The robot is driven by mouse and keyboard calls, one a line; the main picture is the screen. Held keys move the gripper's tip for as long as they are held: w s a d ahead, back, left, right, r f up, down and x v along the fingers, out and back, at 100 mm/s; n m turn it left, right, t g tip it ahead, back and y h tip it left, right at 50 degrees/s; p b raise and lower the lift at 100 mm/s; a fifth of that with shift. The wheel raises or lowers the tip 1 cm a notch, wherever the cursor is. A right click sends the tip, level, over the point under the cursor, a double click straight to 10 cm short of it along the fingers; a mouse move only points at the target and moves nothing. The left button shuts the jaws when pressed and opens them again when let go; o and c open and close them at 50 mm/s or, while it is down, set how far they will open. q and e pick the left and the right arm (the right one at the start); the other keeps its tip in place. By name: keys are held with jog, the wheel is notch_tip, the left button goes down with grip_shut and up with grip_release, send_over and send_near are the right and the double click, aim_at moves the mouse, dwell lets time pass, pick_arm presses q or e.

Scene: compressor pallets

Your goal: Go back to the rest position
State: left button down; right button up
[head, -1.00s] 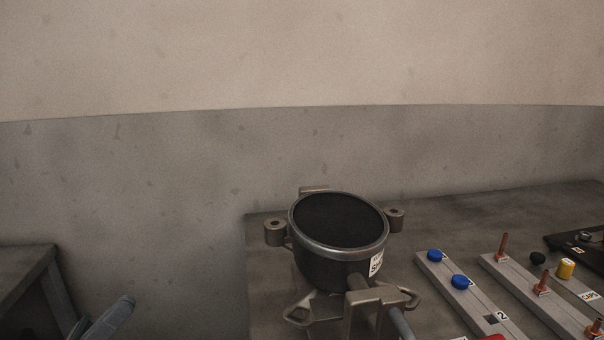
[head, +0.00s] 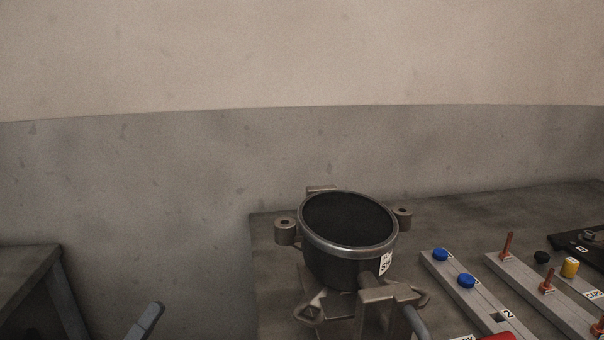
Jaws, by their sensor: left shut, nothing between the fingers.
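My left gripper (head: 147,318) shows only as a blue-grey tip at the bottom edge, left of centre. It is in front of the grey wall, in the gap between two tables, apart from everything on them. It is shut and empty. The rest of my left arm is out of view. My right gripper is not in view.
A black round compressor housing (head: 335,262) with metal lugs stands on the right table (head: 440,215) in a grey clamp fixture. Right of it are grey strips with blue caps (head: 467,281), copper-coloured pins (head: 507,245) and a yellow cap (head: 569,267). Another table (head: 28,268) stands left.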

pick_arm(q)
jog(key=s+d+f+n+g+y, duration=0.1)
jog(key=d+f+n+g+y, duration=0.1)
jog(key=f+n+y, duration=0.7)
jog(key=s+d+f+n+g+y, duration=0.1)
jog(key=f+n+y, duration=0.3)
jog(key=f+n, duration=0.85)
jog(key=s+d+f+n+g+y, duration=0.1)
jog(key=s+d+f+n+g, duration=0.35)
jog(key=s+f, duration=0.45)
jog(key=s+d+f+n+g, duration=0.45)
jog(key=s+f, duration=0.25)
jog(key=s, duration=0.4)
jog(key=s+a+f+g+y+p, duration=0.1)
jog(key=a+f+p, duration=0.1)
jog(key=f+p, duration=0.6)
jog(key=s+a+f+g+p, duration=0.1)
jog(key=a+f+p, duration=0.2)
jog(key=f+p, duration=0.5)
jog(key=shift+f+y, duration=0.4)
jog(key=shift+f, duration=0.1)
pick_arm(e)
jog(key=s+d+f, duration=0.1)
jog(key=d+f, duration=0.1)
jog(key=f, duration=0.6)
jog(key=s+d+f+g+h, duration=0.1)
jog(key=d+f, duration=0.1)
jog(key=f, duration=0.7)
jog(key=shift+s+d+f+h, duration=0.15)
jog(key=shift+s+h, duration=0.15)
